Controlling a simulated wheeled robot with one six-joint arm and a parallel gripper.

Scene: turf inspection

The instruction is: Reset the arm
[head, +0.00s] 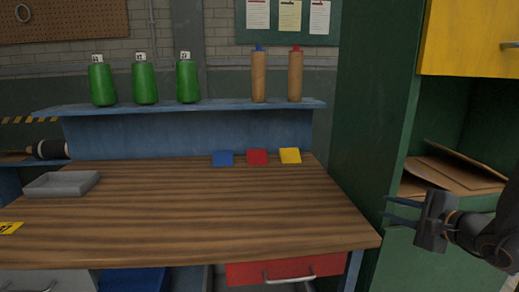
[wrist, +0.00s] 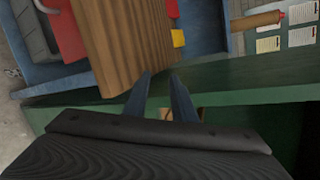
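My gripper (head: 401,211) is at the right of the head view, in front of the green cabinet (head: 378,120). Its two thin fingers point left and are apart, with nothing seen between them. In the wrist view the fingers of my gripper (wrist: 162,98) also stand apart and empty, with the green cabinet side and the wooden bench top (wrist: 125,40) beyond them. My arm comes in from the right edge of the head view.
The wooden bench (head: 180,215) holds a grey tray (head: 62,184) and blue (head: 223,158), red (head: 257,156) and yellow (head: 290,155) squares. Green bottles (head: 145,83) and brown bottles (head: 259,77) stand on the blue shelf (head: 190,107). Cardboard (head: 455,172) lies inside the cabinet, close to my arm.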

